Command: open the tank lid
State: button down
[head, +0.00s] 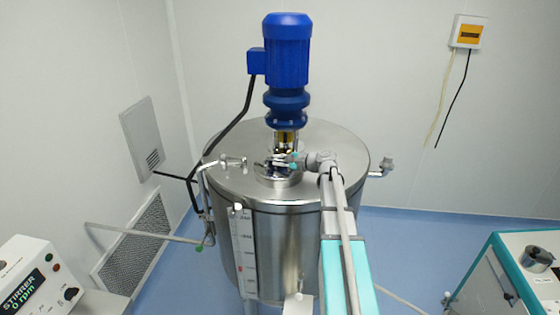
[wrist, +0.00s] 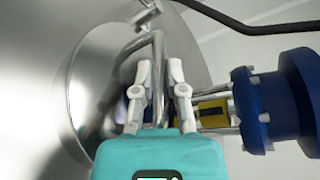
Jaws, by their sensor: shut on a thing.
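The steel tank (head: 235,180) stands in the middle of the head view. Its small round lid (head: 278,180) is on the tank top, mostly behind my gripper (head: 280,161). In the wrist view the lid (wrist: 95,75) is a shiny disc at the left, with a bent metal handle (wrist: 158,45) rising from it. My gripper (wrist: 160,70) has its two grey fingers on either side of this handle and is shut on it. I cannot tell whether the lid sits flat or is slightly raised.
A blue stirrer motor (head: 287,60) stands just behind the lid; it is close on the right in the wrist view (wrist: 290,100). A bent pipe (head: 205,180) is at the tank's left. A stirrer control box (head: 30,270) and a teal-sided machine (head: 515,270) flank the tank.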

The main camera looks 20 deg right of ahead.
jog(key=shift+r, duration=0.15)
jog(key=shift+w+d+r+p, duration=0.1)
jog(key=shift+w+r+p, duration=0.05)
jog(key=shift+r+p, duration=0.3)
jog(key=shift+w+d+r+p, duration=0.1)
jog(key=shift+w+r+p, duration=0.05)
jog(key=shift+r+p, duration=0.3)
jog(key=w+d+r+p, duration=0.3)
jog(key=w+r+p, duration=0.2)
jog(key=r+p, duration=0.1)
jog(key=shift+r, duration=0.15)
jog(key=shift+s+d, duration=0.1)
jog(key=c, duration=0.7)
grip_release()
